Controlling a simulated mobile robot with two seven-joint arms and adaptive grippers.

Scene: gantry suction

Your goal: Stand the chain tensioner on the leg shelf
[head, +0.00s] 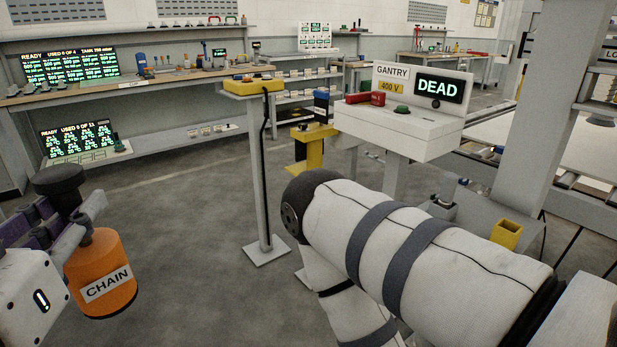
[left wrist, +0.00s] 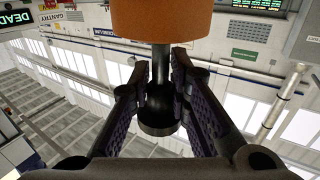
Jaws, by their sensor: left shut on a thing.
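The chain tensioner (head: 100,265) is an orange cylinder labelled CHAIN, with a dark stem and black knob above it, at the lower left of the head view. My left gripper (head: 70,228) is shut on its stem, and the tensioner hangs slightly tilted, clear of any surface. In the left wrist view the orange body (left wrist: 185,22) and the stem show between the two fingers (left wrist: 158,80). A grey ledge (head: 478,222) beside the gantry leg (head: 560,130) may be the leg shelf; my right arm partly hides it. My right gripper is not in view.
A yellow open holder (head: 507,234) and small items stand by the ledge. The white gantry console (head: 400,128) reads DEAD. A yellow-topped post (head: 257,170) and a yellow stand (head: 312,150) stand mid-floor. A long bench (head: 120,90) lines the back. Floor at left is clear.

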